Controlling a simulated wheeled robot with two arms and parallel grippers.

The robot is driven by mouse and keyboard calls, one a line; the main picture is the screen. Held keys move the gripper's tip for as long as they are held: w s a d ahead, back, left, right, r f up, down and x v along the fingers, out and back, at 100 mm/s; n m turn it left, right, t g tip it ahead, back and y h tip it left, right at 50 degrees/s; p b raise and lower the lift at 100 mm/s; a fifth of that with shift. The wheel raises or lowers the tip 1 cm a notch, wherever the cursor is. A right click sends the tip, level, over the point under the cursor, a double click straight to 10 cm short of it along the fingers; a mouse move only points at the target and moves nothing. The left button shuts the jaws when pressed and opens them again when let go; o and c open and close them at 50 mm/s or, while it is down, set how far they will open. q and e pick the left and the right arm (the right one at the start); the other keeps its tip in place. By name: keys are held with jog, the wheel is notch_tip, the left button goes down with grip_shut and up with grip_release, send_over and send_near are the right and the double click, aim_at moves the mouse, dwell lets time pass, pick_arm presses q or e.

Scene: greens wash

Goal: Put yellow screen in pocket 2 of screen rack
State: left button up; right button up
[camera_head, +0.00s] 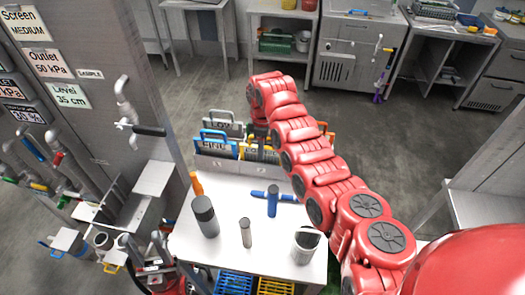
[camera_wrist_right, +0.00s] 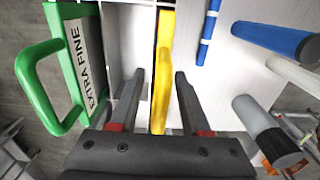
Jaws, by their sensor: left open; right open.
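The yellow screen (camera_wrist_right: 164,62) shows edge-on in the right wrist view, a narrow upright strip. My right gripper (camera_wrist_right: 158,78) is open, with one dark finger on each side of the strip and gaps beside it. In the head view my right arm reaches over the screen rack (camera_head: 257,171) and hides its right part and the gripper. The rack holds a blue-handled screen marked FINE (camera_head: 214,146) and others behind. A green screen marked EXTRA FINE (camera_wrist_right: 78,58) stands left of the yellow one in the wrist view. My left gripper (camera_head: 158,246) is open at the lower left. Pocket numbers are not readable.
A panel with pipes (camera_head: 124,105) stands at left.

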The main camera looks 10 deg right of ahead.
notch_tip(320, 180, up, 10)
jog(key=shift+f+b, duration=0.2)
jog(key=shift+b, duration=1.05)
jog(key=shift+r, duration=0.45)
